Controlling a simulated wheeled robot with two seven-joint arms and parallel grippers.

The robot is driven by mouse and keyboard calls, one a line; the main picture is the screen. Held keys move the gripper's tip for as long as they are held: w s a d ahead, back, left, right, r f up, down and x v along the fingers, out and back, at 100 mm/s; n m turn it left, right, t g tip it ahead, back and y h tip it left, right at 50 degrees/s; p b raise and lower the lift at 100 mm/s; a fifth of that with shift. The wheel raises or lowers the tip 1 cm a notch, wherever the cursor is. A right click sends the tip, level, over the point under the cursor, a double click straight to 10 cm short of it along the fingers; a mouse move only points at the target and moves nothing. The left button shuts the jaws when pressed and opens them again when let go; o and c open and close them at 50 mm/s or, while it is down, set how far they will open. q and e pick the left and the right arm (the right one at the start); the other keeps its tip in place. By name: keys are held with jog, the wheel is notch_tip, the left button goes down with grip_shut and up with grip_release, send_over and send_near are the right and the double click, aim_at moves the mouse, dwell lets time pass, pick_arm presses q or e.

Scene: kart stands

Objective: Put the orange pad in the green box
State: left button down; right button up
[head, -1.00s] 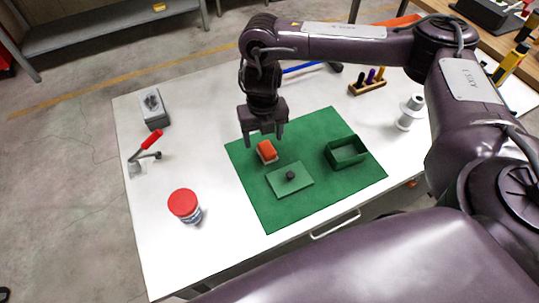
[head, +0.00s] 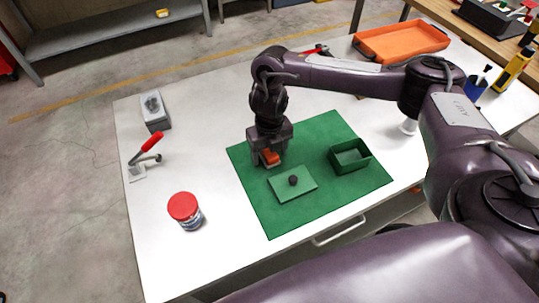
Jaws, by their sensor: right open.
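The orange pad (head: 270,157) lies on the green mat (head: 263,211), toward its left back part. My right gripper (head: 269,162) is lowered right over the pad, with its open fingers at the pad's sides. The gripper partly hides the pad, and I cannot tell whether the fingers touch it. The green box (head: 350,156) stands open and empty on the right part of the mat. A flat green lid (head: 292,184) with a dark knob lies on the mat in front of the pad. My left gripper is not in view.
A red-lidded jar (head: 185,210), a toggle clamp with a red handle (head: 148,150) and a grey box (head: 154,111) stand on the left of the white table (head: 215,250). An orange tray (head: 402,41) lies at the back right.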

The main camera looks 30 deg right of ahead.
jog(key=shift+c, duration=0.2)
jog(key=c, duration=1.1)
